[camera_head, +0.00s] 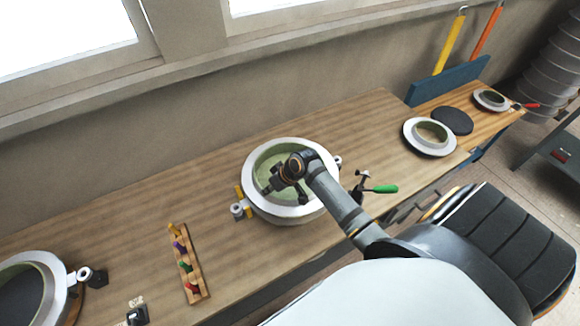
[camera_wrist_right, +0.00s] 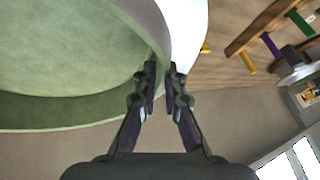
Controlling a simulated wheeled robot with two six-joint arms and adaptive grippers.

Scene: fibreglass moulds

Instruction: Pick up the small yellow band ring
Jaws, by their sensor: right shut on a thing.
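A round mould (camera_head: 318,207), white outside and pale green inside, stands on the wooden bench. My right gripper (camera_head: 273,188) reaches over its opening. In the right wrist view, my right gripper (camera_wrist_right: 164,70) has its two fingers close together at the mould's wall (camera_wrist_right: 153,28), one on each side of its edge; it looks shut on that wall. Small yellow parts (camera_head: 239,192) sit at the mould's left side, and a yellow bit (camera_wrist_right: 205,47) shows beside it in the wrist view. I cannot make out which yellow piece is the band ring. My left gripper is not in view.
A wooden rack (camera_head: 196,289) with coloured pegs stands left of the mould. A green-handled clamp (camera_head: 382,189) is at its right. Another mould (camera_head: 62,262) is at far left; smaller ones (camera_head: 410,137) stand at the right. Bare bench (camera_head: 130,205) lies at the back left.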

